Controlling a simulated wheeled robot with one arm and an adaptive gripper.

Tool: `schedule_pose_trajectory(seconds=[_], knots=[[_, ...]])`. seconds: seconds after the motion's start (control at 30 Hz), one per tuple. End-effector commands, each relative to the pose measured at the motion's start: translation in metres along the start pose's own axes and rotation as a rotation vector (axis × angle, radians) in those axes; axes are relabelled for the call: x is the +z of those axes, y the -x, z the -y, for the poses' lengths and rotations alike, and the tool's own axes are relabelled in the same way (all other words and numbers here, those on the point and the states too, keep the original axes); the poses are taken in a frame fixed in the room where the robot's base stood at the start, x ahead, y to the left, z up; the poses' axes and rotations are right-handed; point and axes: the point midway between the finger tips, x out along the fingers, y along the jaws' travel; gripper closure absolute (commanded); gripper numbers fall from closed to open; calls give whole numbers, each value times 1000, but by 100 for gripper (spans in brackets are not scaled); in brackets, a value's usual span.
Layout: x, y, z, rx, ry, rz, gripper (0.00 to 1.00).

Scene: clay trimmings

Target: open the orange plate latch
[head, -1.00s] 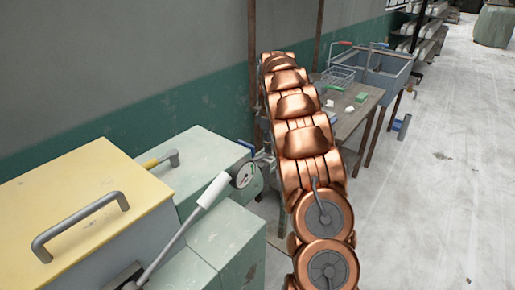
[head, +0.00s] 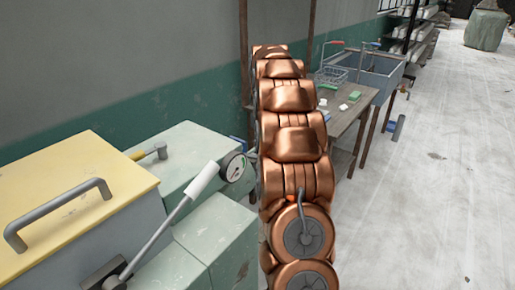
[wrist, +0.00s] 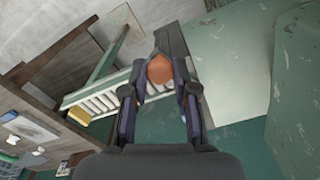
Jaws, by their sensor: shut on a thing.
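In the wrist view, a rounded orange piece (wrist: 159,68) sits between the tips of my gripper (wrist: 165,72). The dark fingers close in on it from both sides. It looks like the orange plate latch, but only its rounded face shows. A dark, narrow upright strip shows just behind it. In the head view, my copper arm hides the gripper and the latch.
In the head view, a yellow-topped box (head: 100,165) with a grey handle and a green machine (head: 195,255) with a white-gripped lever (head: 203,180) stand left. A work table (head: 345,120) and grey sink (head: 370,72) stand behind my arm. The floor (head: 440,200) at right is clear.

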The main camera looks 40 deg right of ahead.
Motion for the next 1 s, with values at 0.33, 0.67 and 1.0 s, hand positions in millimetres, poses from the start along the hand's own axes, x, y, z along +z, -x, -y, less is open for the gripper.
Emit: schedule_pose_trajectory(seconds=[0.33, 0.67, 1.0], knots=[[7, 0, -8, 0, -72, -1, 100], [7, 1, -8, 1, -71, -1, 71], [7, 0, -8, 0, -70, 0, 47]])
